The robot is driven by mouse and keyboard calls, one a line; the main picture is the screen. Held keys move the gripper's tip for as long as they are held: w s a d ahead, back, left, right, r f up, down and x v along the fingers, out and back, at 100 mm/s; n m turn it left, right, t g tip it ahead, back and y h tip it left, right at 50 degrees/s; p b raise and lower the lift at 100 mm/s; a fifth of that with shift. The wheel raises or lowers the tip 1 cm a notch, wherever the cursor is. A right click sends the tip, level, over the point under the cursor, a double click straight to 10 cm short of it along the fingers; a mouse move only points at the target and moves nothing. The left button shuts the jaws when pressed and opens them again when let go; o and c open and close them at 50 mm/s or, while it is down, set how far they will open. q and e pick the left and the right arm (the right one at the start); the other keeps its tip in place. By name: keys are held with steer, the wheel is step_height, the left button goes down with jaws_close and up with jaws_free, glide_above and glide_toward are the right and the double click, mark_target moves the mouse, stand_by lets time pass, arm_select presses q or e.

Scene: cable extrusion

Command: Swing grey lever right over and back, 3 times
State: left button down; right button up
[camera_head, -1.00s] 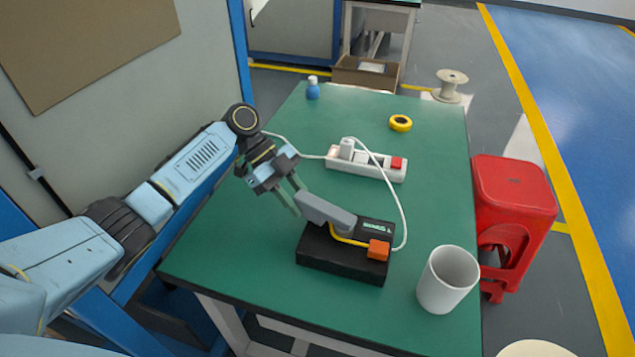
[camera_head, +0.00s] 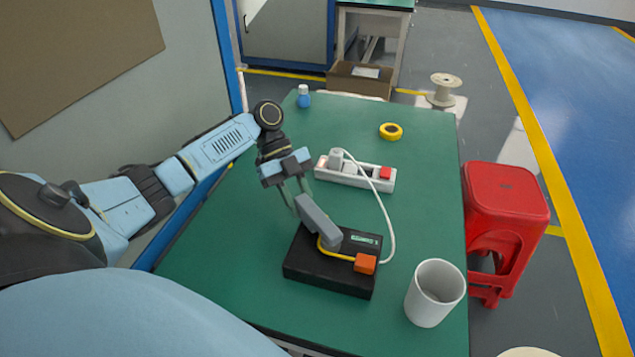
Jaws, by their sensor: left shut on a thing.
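The grey lever (camera_head: 319,221) is hinged on a black base box (camera_head: 328,284) near the front of the green table. It stands tilted, leaning up and to the left from its hinge. My left gripper (camera_head: 297,197) comes in from the upper left and is shut on the lever's upper end. The box carries an orange block (camera_head: 365,264), a yellow cable and a small label. My right gripper is not in view.
A white cup (camera_head: 435,293) stands right of the box near the table's front right. A white power strip (camera_head: 354,174) with a white cable lies behind the box. Yellow tape (camera_head: 390,131) and a blue bottle (camera_head: 303,97) are farther back. A red stool (camera_head: 505,210) stands right of the table.

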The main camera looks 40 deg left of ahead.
arm_select(q)
steer(key=shift+d, duration=0.3)
steer(key=c, duration=1.1)
jaws_free()
steer(key=shift+d+r, duration=0.1)
steer(key=shift+a, duration=0.2)
steer(key=v, duration=1.2)
steer(key=shift+w, duration=0.1)
